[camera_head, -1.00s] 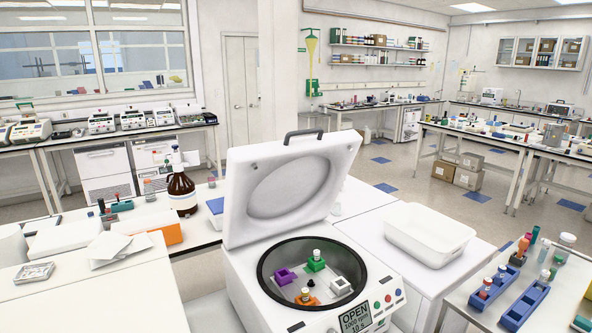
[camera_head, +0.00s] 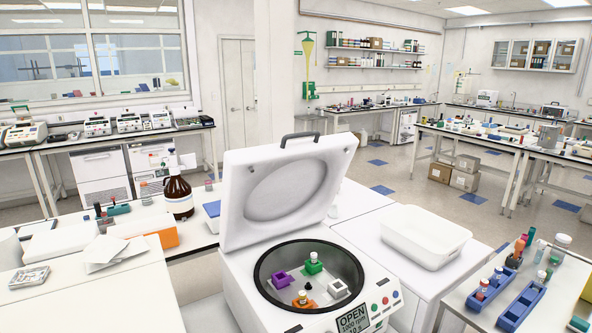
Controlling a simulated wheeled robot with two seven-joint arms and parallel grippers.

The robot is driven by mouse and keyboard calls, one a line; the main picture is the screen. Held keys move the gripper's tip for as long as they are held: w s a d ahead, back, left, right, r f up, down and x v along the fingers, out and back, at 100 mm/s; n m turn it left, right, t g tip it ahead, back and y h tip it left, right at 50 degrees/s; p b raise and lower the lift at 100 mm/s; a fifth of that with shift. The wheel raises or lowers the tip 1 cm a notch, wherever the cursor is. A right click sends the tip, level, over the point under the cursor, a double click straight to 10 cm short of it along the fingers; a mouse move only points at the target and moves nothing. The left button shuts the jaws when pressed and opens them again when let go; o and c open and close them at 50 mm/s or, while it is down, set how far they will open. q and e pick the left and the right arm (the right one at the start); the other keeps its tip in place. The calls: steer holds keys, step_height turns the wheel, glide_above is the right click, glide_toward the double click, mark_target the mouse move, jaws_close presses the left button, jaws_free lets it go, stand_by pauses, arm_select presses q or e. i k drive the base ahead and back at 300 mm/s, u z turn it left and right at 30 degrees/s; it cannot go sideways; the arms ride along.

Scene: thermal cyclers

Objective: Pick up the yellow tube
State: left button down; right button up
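No tube that I can clearly tell as yellow shows. An open white centrifuge (camera_head: 268,290) stands at the front centre, its lid (camera_head: 285,195) raised. Its round bowl holds a purple holder (camera_head: 281,281), a green holder (camera_head: 313,267), a white holder (camera_head: 338,287) and an orange holder (camera_head: 303,303). A small pale-capped tube (camera_head: 314,257) stands upright in the green holder, and another (camera_head: 302,295) in the orange holder. Their body colours are too small to tell. Neither of my grippers is in view.
Blue racks (camera_head: 519,309) with several small tubes stand on the right table. An empty white bin (camera_head: 424,236) sits right of the centrifuge. A brown bottle (camera_head: 178,196) and an orange box (camera_head: 161,231) stand on the left bench. The white surface at the front left (camera_head: 110,300) is mostly clear.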

mark_target(302, 294)
steer(key=z, duration=1.65)
steer(key=i, duration=1.75)
steer(key=u, duration=1.6)
